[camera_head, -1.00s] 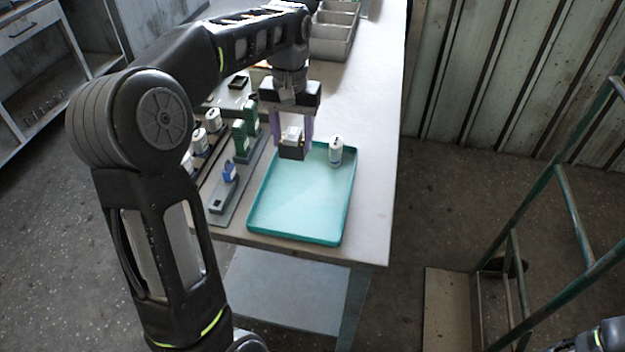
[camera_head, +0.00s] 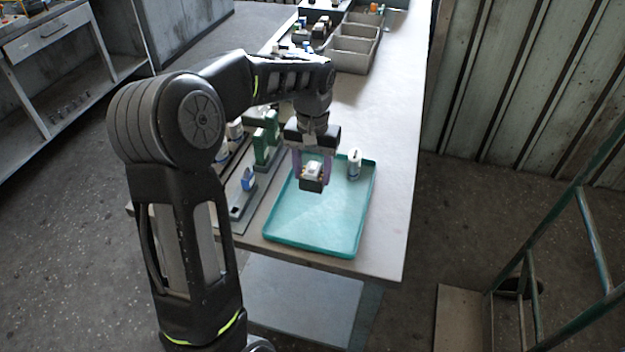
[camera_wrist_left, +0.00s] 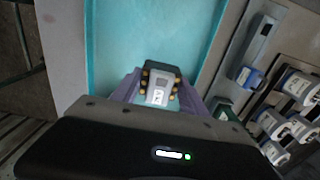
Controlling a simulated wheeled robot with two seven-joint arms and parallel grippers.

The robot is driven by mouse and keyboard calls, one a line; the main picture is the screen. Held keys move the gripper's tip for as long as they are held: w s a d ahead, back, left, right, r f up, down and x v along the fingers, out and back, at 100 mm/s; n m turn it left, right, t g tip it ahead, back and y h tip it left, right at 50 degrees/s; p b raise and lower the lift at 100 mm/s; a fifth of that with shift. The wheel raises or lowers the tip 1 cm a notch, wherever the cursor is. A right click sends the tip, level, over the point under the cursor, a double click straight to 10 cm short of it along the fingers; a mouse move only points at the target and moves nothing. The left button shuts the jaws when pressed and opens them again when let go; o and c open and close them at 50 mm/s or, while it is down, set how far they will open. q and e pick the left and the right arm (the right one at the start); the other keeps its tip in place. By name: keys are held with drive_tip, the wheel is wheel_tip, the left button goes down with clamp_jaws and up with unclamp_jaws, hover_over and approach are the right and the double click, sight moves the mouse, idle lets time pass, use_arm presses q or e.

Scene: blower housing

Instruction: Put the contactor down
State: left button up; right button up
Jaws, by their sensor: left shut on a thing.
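The contactor (camera_head: 312,184), a small block with a dark base and a light top, is between the purple fingers of my left gripper (camera_head: 312,176). My left gripper is shut on it, over the teal tray (camera_head: 310,238). In the left wrist view the contactor (camera_wrist_left: 160,88) shows its white face and brass-coloured terminals, held between the fingers (camera_wrist_left: 158,92), with the tray floor (camera_wrist_left: 150,35) behind it. I cannot tell whether it touches the tray floor. My right gripper is not in view.
A white cylindrical part (camera_head: 354,164) stands in the tray's far right corner. Left of the tray is a grey rail (camera_head: 243,200) with a blue part (camera_head: 248,180) and green parts (camera_head: 265,145). Grey bins (camera_head: 353,45) stand at the back. The near tray floor is clear.

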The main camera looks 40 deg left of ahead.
sight(313, 182)
use_arm(q)
drive_tip(key=shift+f, duration=1.6)
drive_tip(key=shift+f, duration=0.15)
drive_tip(key=o, duration=1.3)
drive_tip(key=shift+c, duration=0.2)
wheel_tip(313, 182, up, 12)
drive_tip(key=shift+r, duration=0.2)
